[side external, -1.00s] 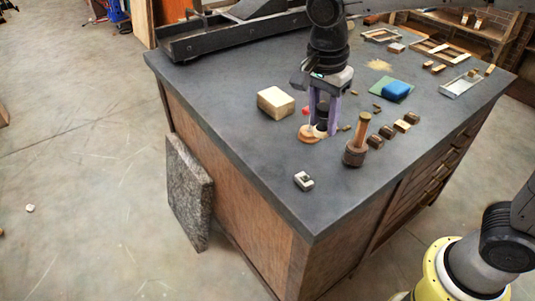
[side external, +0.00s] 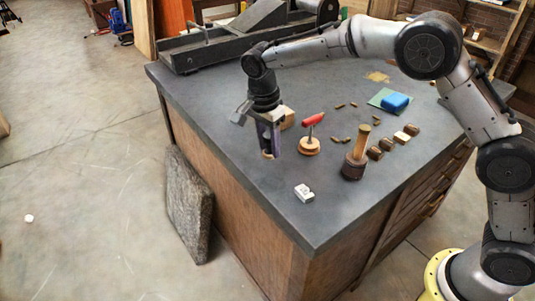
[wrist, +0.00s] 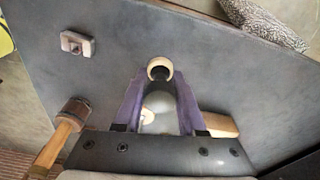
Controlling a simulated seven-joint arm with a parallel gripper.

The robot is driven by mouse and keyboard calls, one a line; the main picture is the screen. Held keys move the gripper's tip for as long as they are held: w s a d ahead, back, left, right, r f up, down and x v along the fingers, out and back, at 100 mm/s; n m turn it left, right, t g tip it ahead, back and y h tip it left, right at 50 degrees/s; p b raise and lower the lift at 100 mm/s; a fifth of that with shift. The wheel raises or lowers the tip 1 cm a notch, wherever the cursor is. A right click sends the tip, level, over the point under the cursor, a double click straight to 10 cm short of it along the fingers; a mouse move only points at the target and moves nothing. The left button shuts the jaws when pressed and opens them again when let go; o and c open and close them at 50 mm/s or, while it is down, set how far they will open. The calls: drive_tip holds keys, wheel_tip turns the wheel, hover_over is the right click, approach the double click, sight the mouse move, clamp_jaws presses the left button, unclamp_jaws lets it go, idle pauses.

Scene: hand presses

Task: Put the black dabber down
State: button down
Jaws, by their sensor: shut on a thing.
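The black dabber is between the purple fingers of my gripper (side external: 269,140), which is shut on it. In the side view mostly its pale lower end (side external: 267,155) shows, low over the left part of the dark worktop (side external: 225,105). In the wrist view the dabber (wrist: 159,70) shows as a pale round end with a dark part, at the fingertips of my gripper (wrist: 157,85). The fingers hide much of it. I cannot tell whether it touches the worktop.
A red-handled tool (side external: 309,145) with a round wooden base stands right of my gripper. A wooden-handled mallet (side external: 356,160) stands further right. A small pale metal block (side external: 304,193) lies nearer the front. A tan block (side external: 287,117) sits close behind my gripper.

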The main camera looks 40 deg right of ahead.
sight(267, 148)
drive_tip(key=shift+w+f, duration=0.2)
drive_tip(key=shift+f, duration=1.65)
drive_tip(key=c, duration=0.5)
unclamp_jaws()
drive_tip(key=shift+f, duration=0.15)
